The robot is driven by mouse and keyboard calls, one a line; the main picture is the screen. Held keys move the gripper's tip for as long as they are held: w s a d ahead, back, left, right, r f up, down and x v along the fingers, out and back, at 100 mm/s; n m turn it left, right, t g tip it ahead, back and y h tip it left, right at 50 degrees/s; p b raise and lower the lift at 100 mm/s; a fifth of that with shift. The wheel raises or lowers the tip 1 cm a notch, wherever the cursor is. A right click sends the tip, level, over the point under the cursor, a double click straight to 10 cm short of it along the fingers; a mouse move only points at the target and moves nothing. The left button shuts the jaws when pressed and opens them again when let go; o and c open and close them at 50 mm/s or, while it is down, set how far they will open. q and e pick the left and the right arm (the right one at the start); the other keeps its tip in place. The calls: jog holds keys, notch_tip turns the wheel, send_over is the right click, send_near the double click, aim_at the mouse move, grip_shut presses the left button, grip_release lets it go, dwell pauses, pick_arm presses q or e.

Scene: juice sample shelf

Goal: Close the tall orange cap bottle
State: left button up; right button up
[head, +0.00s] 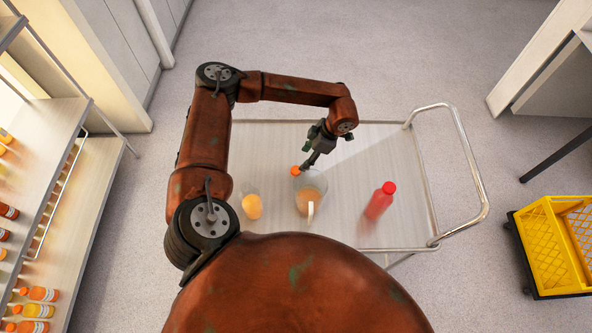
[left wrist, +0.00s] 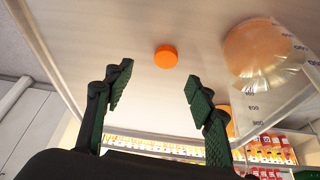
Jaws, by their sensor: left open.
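A round orange cap (head: 295,171) lies on the cart top, just left of the jug in the head view. It also shows in the left wrist view (left wrist: 166,57), beyond and between the fingertips. My left gripper (head: 307,164) points down over the cart close to the cap. In the left wrist view its fingers (left wrist: 158,82) are apart with nothing between them. A clear container with orange content (head: 252,206) stands at the left of the cart; I cannot tell whether it is the tall bottle. My right gripper is not in view.
A clear jug with scale marks and orange liquid (head: 309,192) stands mid-cart, close to my gripper; it shows in the left wrist view (left wrist: 262,58). A red-capped bottle (head: 378,202) stands right. Juice shelves (head: 95,190) are left; a yellow crate (head: 555,245) is right.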

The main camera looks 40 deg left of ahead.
aim_at(296, 170)
pick_arm(q)
jog(key=shift+x, duration=1.2)
jog(key=shift+s+d+x, duration=0.15)
jog(key=shift+x, duration=1.15)
jog(key=shift+s+d+x, duration=0.15)
jog(key=shift+x, duration=1.15)
jog(key=shift+c, duration=0.3)
jog(key=c, duration=0.7)
